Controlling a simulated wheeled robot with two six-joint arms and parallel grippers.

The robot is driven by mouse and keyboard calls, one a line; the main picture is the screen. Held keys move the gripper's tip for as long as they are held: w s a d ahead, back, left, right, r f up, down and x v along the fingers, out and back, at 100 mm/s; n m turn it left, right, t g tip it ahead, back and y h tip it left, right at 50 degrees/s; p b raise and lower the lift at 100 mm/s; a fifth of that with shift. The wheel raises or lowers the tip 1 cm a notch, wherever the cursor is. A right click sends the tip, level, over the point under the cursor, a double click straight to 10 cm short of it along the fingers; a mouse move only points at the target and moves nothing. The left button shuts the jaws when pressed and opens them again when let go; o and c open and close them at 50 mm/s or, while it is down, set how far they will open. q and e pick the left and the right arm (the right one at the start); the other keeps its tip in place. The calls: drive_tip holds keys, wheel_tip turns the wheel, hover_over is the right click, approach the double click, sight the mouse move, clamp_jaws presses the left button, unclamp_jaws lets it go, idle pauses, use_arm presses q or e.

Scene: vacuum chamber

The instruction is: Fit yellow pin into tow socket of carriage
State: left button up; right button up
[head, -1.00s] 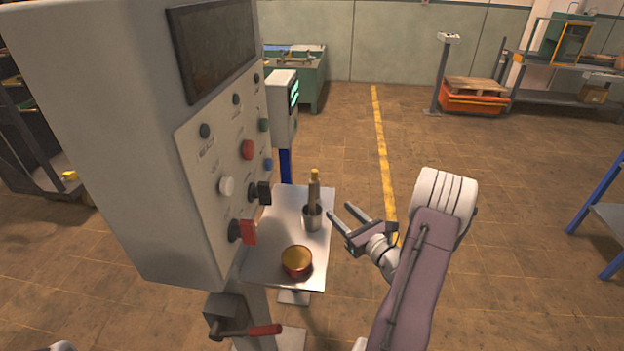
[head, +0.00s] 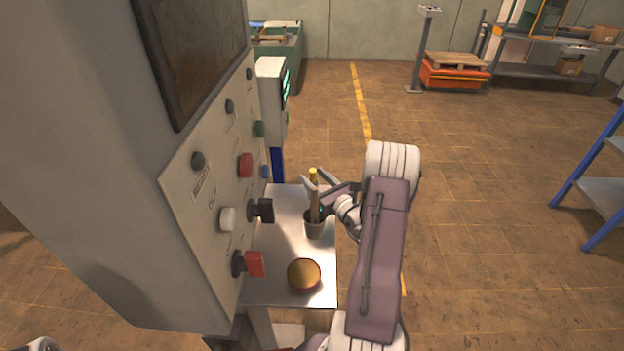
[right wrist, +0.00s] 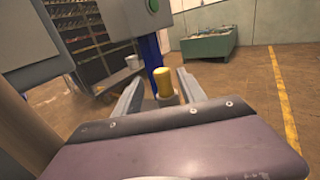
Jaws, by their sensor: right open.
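The yellow-topped pin (head: 313,190) stands upright in a grey cup (head: 315,228) on a small metal table (head: 275,283). My right gripper (head: 313,179) is open, with its fingers reaching to either side of the pin's upper part. In the right wrist view the pin's yellow top (right wrist: 165,82) shows between the two open fingers (right wrist: 160,88). I cannot tell whether either finger touches it. The pin's lower end is hidden inside the cup. I cannot make out a carriage or tow socket.
A large grey control cabinet (head: 215,210) with knobs and switches stands close on the left. A blue-framed shelf (head: 600,190) is far right. The floor between is open.

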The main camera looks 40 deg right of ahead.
drive_tip(key=shift+w+d+r, duration=0.1)
drive_tip(key=shift+w+r, duration=0.05)
drive_tip(key=shift+w, duration=0.05)
drive_tip(key=w, duration=0.5)
drive_tip(key=shift+d+p, duration=0.35)
drive_tip(key=shift+p, duration=0.05)
drive_tip(key=shift+s, duration=0.15)
drive_tip(key=c, duration=0.4)
clamp_jaws()
